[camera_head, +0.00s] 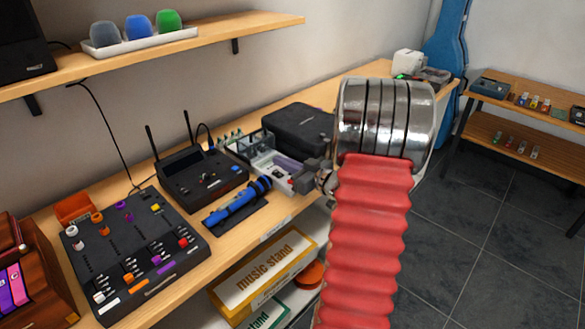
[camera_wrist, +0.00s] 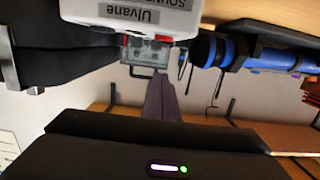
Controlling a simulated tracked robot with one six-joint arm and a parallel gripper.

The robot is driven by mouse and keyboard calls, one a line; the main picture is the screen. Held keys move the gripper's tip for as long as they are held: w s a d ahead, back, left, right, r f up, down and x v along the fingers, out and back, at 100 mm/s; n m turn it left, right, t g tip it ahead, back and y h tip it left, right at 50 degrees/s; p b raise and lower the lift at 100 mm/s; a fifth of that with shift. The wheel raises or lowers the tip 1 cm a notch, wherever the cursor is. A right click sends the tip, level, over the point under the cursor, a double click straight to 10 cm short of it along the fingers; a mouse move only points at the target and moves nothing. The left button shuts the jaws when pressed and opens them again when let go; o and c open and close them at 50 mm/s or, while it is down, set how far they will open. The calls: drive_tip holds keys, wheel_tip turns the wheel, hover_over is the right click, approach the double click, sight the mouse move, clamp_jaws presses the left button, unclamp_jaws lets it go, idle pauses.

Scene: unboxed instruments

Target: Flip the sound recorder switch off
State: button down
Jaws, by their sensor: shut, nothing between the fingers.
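The sound recorder appears as a light grey box (camera_head: 266,169) on the long bench, between the black case and the blue microphone. In the wrist view its pale face (camera_wrist: 130,12) shows at the top, upside down, with a label reading "Ulvane" and part of "SOUND". A clear-fronted part with red bits (camera_wrist: 148,50) sits at its edge. My gripper (camera_head: 287,164) reaches in from the right with its purplish fingers over or just beside the recorder. In the wrist view the shut, empty fingers (camera_wrist: 158,80) point at the clear-fronted part. I cannot make out the switch or whether the fingers touch it.
A black case (camera_head: 300,128) stands behind the recorder. A blue microphone (camera_head: 237,202) on a dark stand and a black receiver with antennas (camera_head: 203,178) are to its left. A mixer (camera_head: 134,252) lies farther left. A shelf (camera_head: 200,43) hangs above. Tiled floor is clear at right.

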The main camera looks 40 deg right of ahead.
sight(282, 178)
drive_tip(key=shift+w+f, duration=0.2)
drive_tip(key=shift+f, duration=1.8)
